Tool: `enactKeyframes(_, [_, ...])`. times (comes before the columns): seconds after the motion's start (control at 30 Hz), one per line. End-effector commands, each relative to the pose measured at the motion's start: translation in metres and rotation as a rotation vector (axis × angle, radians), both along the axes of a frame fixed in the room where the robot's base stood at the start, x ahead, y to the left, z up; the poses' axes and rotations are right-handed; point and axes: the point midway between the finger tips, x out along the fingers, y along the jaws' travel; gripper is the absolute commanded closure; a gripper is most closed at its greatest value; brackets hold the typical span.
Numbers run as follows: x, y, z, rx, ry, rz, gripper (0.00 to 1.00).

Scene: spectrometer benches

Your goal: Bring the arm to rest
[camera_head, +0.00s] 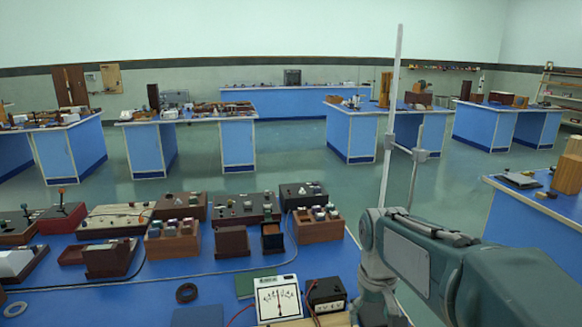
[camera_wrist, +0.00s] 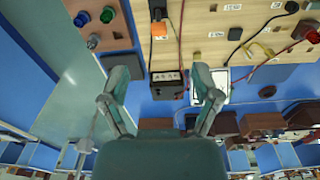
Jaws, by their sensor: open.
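My arm (camera_head: 430,255) reaches in from the right in the head view, over the right end of the near blue bench (camera_head: 225,283). In the head view the fingertips cannot be made out. In the wrist view my gripper (camera_wrist: 163,78) shows two green-grey fingers spread wide apart, with nothing held between them. Beyond the fingers are a black box (camera_wrist: 167,84) and a white-faced meter (camera_wrist: 222,84), both apart from the fingers as far as I can tell. The meter (camera_head: 279,299) and the black box (camera_head: 326,295) also show in the head view, left of my arm.
A metal stand with a tall rod (camera_head: 391,120) rises beside my arm. Wooden and dark instrument boxes (camera_head: 172,240) crowd the near bench's back. A dark ring (camera_head: 186,293) lies in front. Another bench (camera_head: 540,205) stands at right. Open floor (camera_head: 290,160) lies between the benches.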

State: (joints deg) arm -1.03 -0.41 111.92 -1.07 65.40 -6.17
Motion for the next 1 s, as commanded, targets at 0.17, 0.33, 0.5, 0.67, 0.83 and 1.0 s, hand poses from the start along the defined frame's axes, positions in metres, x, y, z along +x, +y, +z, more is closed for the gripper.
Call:
enactKeyframes(0.17, [-0.033, -0.001, 0.017, 0.007, -0.086, -0.025, 0.2])
enactKeyframes(0.33, [-0.064, -0.002, 0.027, 0.015, -0.166, -0.047, 0.2])
enactKeyframes(0.5, [-0.095, -0.003, 0.031, 0.023, -0.244, -0.07, 0.2])
enactKeyframes(0.67, [-0.122, -0.003, 0.031, 0.033, -0.318, -0.09, 0.2])
enactKeyframes(0.83, [-0.147, -0.004, 0.026, 0.043, -0.391, -0.11, 0.2])
enactKeyframes(1.0, [-0.161, -0.004, 0.022, 0.05, -0.433, -0.123, 0.2])
